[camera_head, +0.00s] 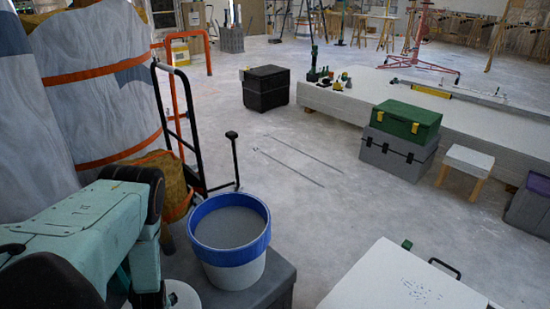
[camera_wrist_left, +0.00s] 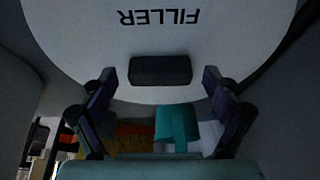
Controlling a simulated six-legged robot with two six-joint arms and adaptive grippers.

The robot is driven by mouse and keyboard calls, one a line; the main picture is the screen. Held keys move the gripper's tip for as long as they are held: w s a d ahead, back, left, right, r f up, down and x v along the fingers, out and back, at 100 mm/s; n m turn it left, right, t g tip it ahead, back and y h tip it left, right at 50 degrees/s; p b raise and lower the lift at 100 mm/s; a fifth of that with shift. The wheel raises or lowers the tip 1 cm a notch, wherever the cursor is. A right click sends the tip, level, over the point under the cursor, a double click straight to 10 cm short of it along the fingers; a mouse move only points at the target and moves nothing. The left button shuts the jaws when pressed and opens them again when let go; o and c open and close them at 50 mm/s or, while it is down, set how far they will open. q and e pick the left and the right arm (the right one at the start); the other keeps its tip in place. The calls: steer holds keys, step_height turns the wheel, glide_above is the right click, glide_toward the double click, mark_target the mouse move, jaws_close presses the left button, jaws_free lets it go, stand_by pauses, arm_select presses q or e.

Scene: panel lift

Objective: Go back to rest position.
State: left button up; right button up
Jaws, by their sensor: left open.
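My left arm shows at the lower left in the head view, but its gripper is hidden there. In the left wrist view my left gripper (camera_wrist_left: 159,82) has its two dark fingers spread apart. A pale rounded surface marked FILLER (camera_wrist_left: 210,45), with the lettering upside down, fills the top of that view, close to the fingers. A dark block (camera_wrist_left: 160,70) lies between the fingertips; I cannot tell whether anything touches it. My right gripper is in neither view.
A white bucket with a blue rim (camera_head: 230,229) stands on a grey box (camera_head: 278,284) beside my left arm. A black hand truck (camera_head: 160,95) is behind. A white board (camera_head: 385,285) is at the lower right. A green case (camera_head: 405,119) sits farther off. Mid-floor is mostly clear.

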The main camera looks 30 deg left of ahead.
arm_select(q)
step_height(320, 180, up, 30)
steer(key=p, duration=2)
